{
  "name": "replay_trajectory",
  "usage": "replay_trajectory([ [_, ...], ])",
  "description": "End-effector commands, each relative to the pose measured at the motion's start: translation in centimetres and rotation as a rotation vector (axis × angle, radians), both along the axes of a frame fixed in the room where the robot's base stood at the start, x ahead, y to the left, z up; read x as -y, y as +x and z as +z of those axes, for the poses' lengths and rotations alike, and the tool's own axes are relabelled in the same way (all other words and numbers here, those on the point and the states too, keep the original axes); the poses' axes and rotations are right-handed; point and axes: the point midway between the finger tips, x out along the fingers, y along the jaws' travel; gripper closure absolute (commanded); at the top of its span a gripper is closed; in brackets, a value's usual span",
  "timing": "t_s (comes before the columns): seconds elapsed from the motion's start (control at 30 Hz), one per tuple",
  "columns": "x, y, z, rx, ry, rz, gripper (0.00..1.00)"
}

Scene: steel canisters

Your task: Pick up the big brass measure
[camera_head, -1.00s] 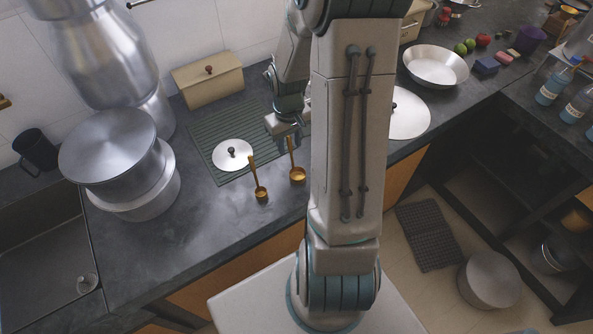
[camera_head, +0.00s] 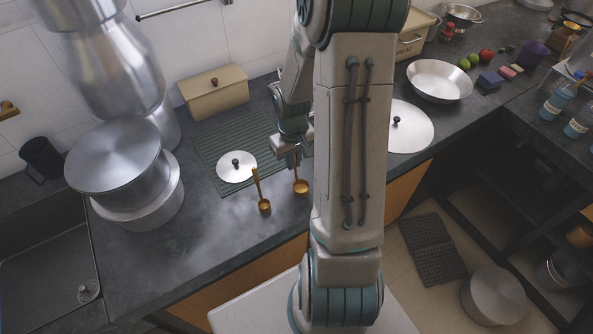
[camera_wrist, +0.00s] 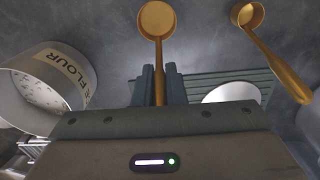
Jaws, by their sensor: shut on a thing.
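The big brass measure (camera_head: 300,187) is a round cup with a straight handle, on the dark counter in front of the green ribbed mat. In the wrist view its cup (camera_wrist: 157,20) lies beyond my fingertips. My gripper (camera_head: 293,160) is shut on its handle, which runs between the two fingers (camera_wrist: 160,85). I cannot tell any gap between the cup and the counter. A smaller brass measure (camera_head: 264,206) lies apart to its left; in the wrist view it is on the right (camera_wrist: 250,17).
A lid with a black knob (camera_head: 236,167) lies on the ribbed mat (camera_head: 215,145). A canister marked FLOUR (camera_wrist: 45,85) is near my gripper in the wrist view. Large steel pots (camera_head: 120,165) stand at left. A cream box (camera_head: 215,95) is behind. The counter's front left is clear.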

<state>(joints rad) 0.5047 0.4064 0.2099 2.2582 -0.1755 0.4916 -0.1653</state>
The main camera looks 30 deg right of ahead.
Motion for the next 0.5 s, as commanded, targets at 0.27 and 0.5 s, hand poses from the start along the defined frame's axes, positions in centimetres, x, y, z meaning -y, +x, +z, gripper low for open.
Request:
replay_trajectory([
  [0.27,0.1,0.1,1.7,0.004,-0.002,-0.001,1.0],
  [0.5,1.6,-1.4,5.2,0.004,-0.004,-0.008,1.0],
])
